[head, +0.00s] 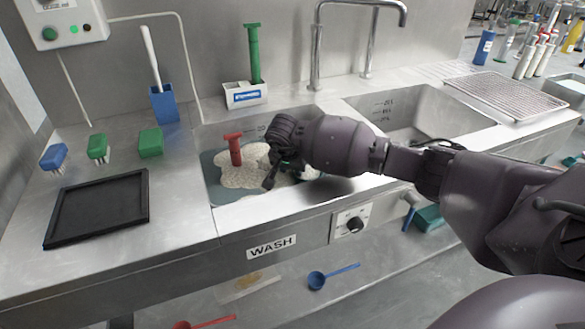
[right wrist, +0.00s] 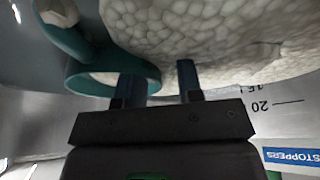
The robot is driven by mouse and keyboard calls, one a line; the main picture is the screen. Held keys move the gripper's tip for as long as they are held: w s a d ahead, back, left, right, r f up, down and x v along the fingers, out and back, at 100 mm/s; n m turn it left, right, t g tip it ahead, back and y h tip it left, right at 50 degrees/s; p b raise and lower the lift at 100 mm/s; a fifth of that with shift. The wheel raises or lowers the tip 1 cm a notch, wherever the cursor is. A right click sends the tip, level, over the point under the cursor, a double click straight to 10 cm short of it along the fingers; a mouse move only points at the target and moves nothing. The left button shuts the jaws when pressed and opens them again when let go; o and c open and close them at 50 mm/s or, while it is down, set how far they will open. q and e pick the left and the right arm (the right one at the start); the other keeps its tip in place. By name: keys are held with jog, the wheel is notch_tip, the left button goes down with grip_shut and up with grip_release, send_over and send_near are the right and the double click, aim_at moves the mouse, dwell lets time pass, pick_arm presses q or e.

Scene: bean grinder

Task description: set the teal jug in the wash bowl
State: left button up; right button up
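The wash bowl (head: 213,178) is a sunken basin with grey-blue water and white foam, behind the WASH label. The teal jug is mostly hidden behind my right gripper in the head view. In the right wrist view a teal rim or loop (right wrist: 88,82) of the jug lies among foam, close to the fingers. My right gripper (head: 268,172) is low over the foam in the bowl. In the right wrist view its fingers (right wrist: 160,88) are apart, with the loop's right edge between them. I cannot tell whether they touch it. My left gripper is not in view.
A red-handled stopper (head: 234,148) stands in the foam. A stopper holder (head: 245,95) with a green stopper is behind. A tap (head: 317,55) rises at the back and a second basin (head: 415,115) lies right. Brushes and a black tray (head: 98,207) occupy the left counter.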

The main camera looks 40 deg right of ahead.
jog(key=p+v, duration=0.2)
jog(key=v, duration=1)
jog(key=shift+p, duration=0.35)
